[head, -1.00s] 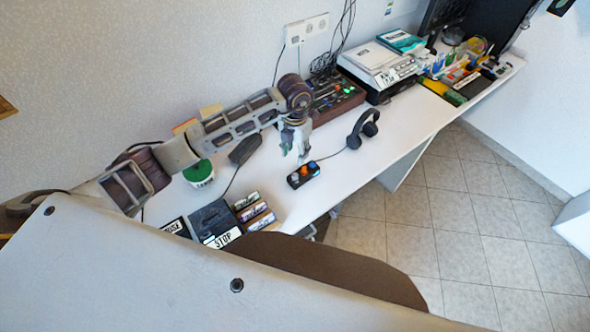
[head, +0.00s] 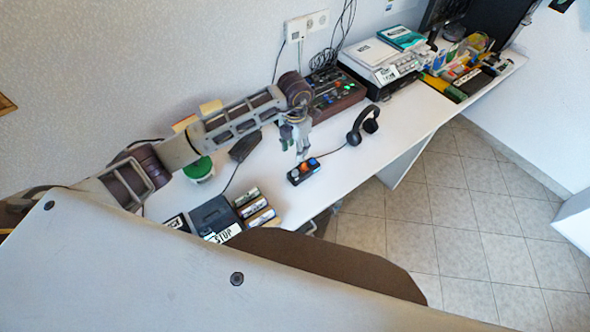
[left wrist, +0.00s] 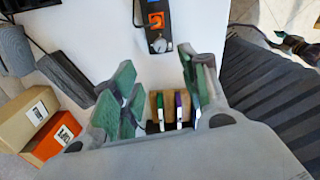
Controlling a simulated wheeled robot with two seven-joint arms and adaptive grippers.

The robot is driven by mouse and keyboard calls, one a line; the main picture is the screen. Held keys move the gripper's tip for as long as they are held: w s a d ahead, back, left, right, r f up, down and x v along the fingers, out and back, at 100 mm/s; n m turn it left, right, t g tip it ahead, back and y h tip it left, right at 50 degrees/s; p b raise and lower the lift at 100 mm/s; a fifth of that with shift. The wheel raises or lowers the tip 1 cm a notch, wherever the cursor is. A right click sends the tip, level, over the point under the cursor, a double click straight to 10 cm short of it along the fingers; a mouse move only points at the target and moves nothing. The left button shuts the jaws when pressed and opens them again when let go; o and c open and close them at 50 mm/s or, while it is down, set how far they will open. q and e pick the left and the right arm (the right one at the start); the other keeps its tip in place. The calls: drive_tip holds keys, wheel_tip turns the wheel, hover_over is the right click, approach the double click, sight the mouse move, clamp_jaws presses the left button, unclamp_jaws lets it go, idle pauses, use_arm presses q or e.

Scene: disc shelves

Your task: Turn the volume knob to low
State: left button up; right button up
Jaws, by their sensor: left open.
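A small black box with knobs (head: 303,172) sits on the white desk near its front edge. It carries a pale grey knob (head: 295,174), an orange knob (head: 304,167) and a blue knob (head: 313,162). I cannot read which is the volume knob. My left gripper (head: 294,152) is open and empty, pointing down above and just behind the box. In the left wrist view, the orange knob (left wrist: 155,20) and grey knob (left wrist: 158,45) show at the top centre, beyond the spread green-padded fingers of the left gripper (left wrist: 160,95).
Headphones (head: 363,125) lie right of the box, with a cable running to it. A mixer with sliders (head: 336,95) stands behind. Several small labelled boxes (head: 250,207) and a STOP-labelled dark device (head: 214,216) are at left. Bare white desk (head: 265,165) lies left of the knob box.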

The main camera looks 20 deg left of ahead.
sight(295, 171)
use_arm(q)
wheel_tip(295, 171, down, 13)
drive_tip(key=shift+f+p, duration=0.15)
drive_tip(key=shift+p, duration=0.65)
clamp_jaws()
idle(0.3)
